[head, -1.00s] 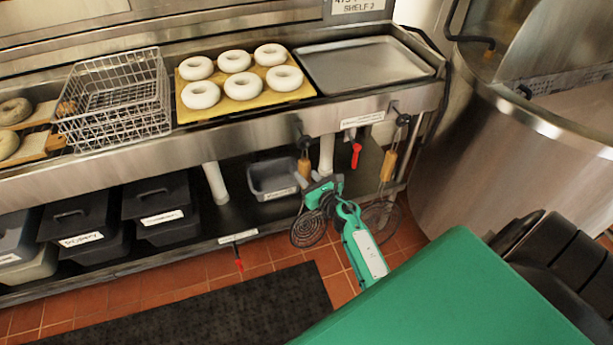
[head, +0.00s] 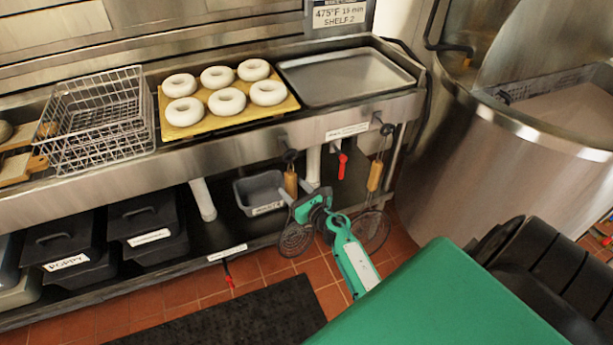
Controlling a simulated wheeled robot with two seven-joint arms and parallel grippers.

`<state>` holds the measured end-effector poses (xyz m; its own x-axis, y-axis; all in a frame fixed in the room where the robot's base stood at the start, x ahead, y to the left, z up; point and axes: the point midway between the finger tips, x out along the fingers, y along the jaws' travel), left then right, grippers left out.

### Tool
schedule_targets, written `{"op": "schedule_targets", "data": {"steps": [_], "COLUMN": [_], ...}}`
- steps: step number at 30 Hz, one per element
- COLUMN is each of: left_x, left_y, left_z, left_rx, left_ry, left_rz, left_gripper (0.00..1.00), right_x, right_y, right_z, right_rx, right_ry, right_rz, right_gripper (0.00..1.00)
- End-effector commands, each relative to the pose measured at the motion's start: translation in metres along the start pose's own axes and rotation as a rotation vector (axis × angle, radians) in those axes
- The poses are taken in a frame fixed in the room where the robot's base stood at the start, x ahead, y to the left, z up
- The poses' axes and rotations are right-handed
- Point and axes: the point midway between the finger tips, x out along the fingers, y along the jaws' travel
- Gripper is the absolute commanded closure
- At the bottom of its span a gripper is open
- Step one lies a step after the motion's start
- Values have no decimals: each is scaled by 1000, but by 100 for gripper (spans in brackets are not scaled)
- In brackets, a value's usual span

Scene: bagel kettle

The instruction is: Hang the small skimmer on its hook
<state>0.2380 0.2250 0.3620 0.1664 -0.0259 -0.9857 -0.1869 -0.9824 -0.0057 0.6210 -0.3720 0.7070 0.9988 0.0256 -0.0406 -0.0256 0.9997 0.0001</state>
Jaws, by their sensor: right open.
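Two wire skimmers with wooden handles hang upright below the front rail of the steel counter. The left one, apparently the small skimmer (head: 290,184), has a dark spiral head low down, partly behind my gripper. Its handle top is close under a dark hook (head: 289,156); I cannot make out the contact there. The other skimmer (head: 374,176) hangs to the right below its own hook (head: 386,130). My right gripper (head: 294,203) is open, at the lower end of the left skimmer's handle. Whether it touches the handle is unclear. My left gripper is out of view.
A tray of bagels (head: 230,124), a wire basket (head: 100,125) and an empty sheet pan (head: 345,77) sit on the counter. A red-handled valve (head: 342,162) hangs between the skimmers. A grey bin (head: 242,192) is on the lower shelf; a large kettle (head: 470,150) stands right.

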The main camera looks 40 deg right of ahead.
Motion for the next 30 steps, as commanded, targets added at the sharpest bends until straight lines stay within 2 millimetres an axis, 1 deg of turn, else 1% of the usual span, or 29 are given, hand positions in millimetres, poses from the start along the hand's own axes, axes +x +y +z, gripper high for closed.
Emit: {"op": "schedule_targets", "data": {"steps": [5,7,15,18,21,24,30], "left_x": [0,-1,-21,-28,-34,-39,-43], "left_y": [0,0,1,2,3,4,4], "left_z": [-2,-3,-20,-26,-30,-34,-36], "left_rx": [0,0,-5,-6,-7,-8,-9], "left_ry": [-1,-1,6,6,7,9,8], "left_rz": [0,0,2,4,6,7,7], "left_gripper": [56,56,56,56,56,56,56], "right_x": [-26,-39,-89,-105,-118,-126,-132], "right_y": [0,0,0,0,0,0,0], "right_z": [-1,-2,-2,-2,-2,-1,1], "right_rx": [-1,-1,-1,-1,0,0,-1], "right_ry": [2,2,1,1,0,-1,-1], "right_rz": [0,0,1,1,1,0,0], "right_gripper": [48,48,48,48,48,48,48]}}
